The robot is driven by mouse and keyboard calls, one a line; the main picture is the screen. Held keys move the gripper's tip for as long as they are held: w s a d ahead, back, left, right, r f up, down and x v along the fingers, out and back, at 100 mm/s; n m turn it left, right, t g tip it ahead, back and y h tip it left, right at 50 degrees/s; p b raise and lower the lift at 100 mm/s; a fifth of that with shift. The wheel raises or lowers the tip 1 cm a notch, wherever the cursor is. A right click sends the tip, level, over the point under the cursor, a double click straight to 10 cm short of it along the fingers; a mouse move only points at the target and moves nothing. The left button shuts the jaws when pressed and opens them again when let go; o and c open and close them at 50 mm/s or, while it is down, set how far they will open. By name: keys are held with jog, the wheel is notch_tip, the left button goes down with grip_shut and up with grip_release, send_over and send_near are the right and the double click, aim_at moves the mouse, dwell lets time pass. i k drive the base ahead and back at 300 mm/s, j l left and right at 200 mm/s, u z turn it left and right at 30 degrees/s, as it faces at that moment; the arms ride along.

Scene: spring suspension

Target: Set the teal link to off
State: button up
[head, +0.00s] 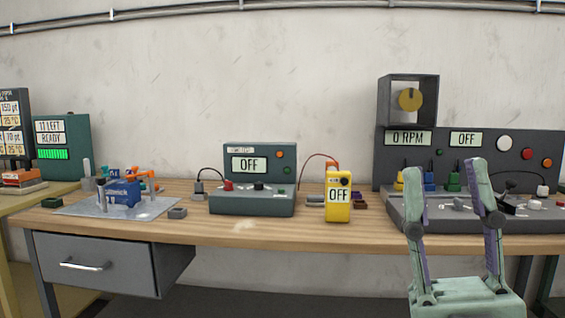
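My gripper (445,180) is at the lower right, fingers pointing up, spread apart and empty. It appears in front of the right part of the bench. I cannot tell for sure which thing is the teal link. A dark teal-grey box (252,203) stands mid-bench; its display (249,164) reads OFF. It has a red knob (227,186) and a black knob (259,186). A teal panel (62,148) at the far left reads "LEFT" and "READY" with green bars. On the right console, a green plug (453,180) stands beside blue (429,180) and yellow (400,180) plugs.
A yellow meter (338,206) reading OFF stands near the front of the wooden bench (240,233). The grey console (384,155) displays 0 RPM and OFF. A metal plate (75,208) holds a blue device (123,193). A drawer (95,264) hangs below.

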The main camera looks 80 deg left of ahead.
aim_at(106, 171)
jog(key=k+l+u, duration=0.1)
jog(key=u, duration=3.55)
jog(key=i+j, duration=0.2)
jog(key=i, duration=0.25)
jog(key=i+j, duration=0.2)
jog(key=i, duration=0.3)
jog(key=i+j+u, duration=0.1)
jog(key=i, duration=0.35)
jog(key=i+j, duration=0.2)
jog(key=i, duration=0.25)
